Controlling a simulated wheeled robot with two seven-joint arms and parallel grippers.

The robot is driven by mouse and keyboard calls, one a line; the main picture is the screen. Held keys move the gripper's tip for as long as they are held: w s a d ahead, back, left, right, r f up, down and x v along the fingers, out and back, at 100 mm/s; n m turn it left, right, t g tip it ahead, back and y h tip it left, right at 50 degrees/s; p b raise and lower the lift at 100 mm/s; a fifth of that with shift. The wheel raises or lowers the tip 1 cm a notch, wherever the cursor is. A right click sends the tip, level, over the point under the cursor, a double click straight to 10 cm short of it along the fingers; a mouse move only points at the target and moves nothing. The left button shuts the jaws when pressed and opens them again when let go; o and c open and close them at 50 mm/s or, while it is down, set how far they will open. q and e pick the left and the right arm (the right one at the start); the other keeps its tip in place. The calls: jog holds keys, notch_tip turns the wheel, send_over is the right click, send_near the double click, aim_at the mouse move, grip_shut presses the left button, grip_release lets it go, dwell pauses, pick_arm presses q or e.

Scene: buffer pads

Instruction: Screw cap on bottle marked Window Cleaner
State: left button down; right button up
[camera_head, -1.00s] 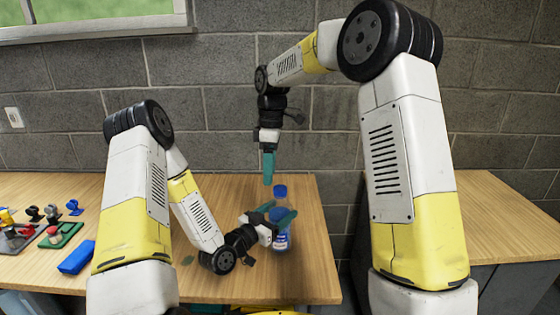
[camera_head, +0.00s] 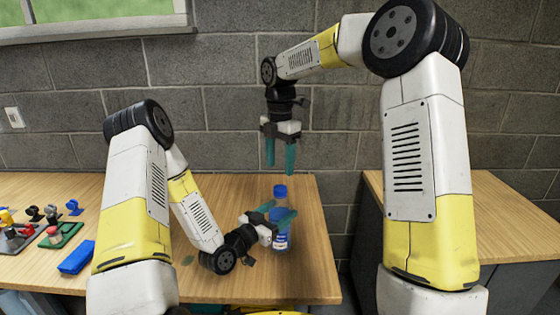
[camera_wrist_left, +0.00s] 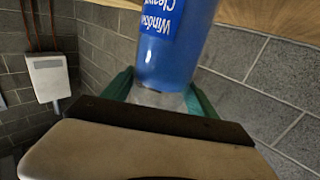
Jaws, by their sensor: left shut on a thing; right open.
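The bottle (camera_head: 281,241) stands upright near the front right of the wooden table. It has blue contents and a blue label; the left wrist view shows the bottle (camera_wrist_left: 172,62) with "Window Cleaner" on its label (camera_wrist_left: 164,18). A blue cap (camera_head: 280,191) is at the bottle's top; I cannot tell how tightly it sits. My left gripper (camera_head: 284,211) is shut around the bottle's upper part, its teal fingers on either side. My right gripper (camera_head: 280,157) is open and empty, pointing down above the cap, with a gap between them.
A blue box (camera_head: 77,257) lies on the table (camera_head: 322,270) at the left. Several small coloured parts and a green pad (camera_head: 62,238) are further left. A grey block wall (camera_head: 225,100) rises behind. A second wooden-topped cabinet (camera_head: 495,215) stands at the right.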

aim_at(280, 188)
notch_tip(280, 188, down, 8)
jog(key=shift+r, duration=0.15)
dwell(0.4)
